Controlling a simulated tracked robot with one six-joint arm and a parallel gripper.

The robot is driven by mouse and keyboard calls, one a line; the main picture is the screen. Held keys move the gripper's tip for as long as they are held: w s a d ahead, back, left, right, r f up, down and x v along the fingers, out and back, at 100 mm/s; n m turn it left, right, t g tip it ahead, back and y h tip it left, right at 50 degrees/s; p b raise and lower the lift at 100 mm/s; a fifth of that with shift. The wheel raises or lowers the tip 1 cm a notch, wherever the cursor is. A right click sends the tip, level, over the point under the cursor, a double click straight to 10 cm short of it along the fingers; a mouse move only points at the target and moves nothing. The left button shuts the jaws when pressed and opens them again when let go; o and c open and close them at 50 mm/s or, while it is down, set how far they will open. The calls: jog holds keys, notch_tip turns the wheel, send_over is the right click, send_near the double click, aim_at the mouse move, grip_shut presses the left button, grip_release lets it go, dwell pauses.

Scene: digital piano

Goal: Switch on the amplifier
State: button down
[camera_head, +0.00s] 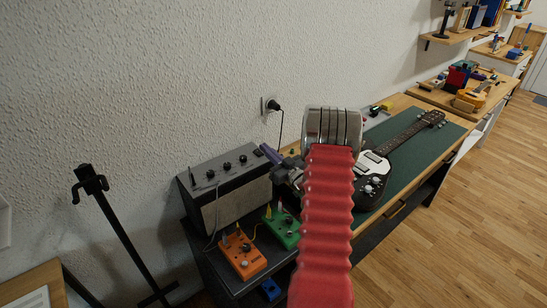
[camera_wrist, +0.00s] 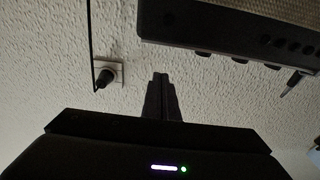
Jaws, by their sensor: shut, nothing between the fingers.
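The amplifier (camera_head: 235,205) is a dark box with a pale grille, standing by the wall at the left end of the desk. Several dark knobs line its top panel. In the wrist view the amplifier (camera_wrist: 235,25) hangs into the upper right, knobs pointing down, with a thin plug-like or lever-like part at the far right. I cannot make out a power switch or lit lamp on it. My gripper (camera_head: 266,153) is shut and empty by the amplifier's upper right end. In the wrist view my gripper's fingers (camera_wrist: 160,78) are together, apart from the amplifier, with wall behind.
An orange pedal (camera_head: 241,256) and a green pedal (camera_head: 281,229) sit before the amplifier. A guitar (camera_head: 375,175) lies on a green mat (camera_head: 430,150) to the right. A plug is in the wall socket (camera_head: 268,105). A black stand (camera_head: 115,220) is at left.

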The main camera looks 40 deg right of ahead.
aim_at(261, 156)
jog(key=w, duration=0.2)
jog(key=shift+w+d+r, duration=0.1)
jog(key=shift+w+r, duration=0.1)
jog(key=shift+w, duration=0.2)
jog(key=shift+w+d+f, duration=0.1)
jog(key=shift+w+f, duration=0.1)
jog(key=shift+f, duration=0.3)
jog(key=shift+w+f, duration=0.15)
jog(key=shift+f, duration=0.35)
jog(key=shift+w+f, duration=0.35)
jog(key=shift+f, duration=0.55)
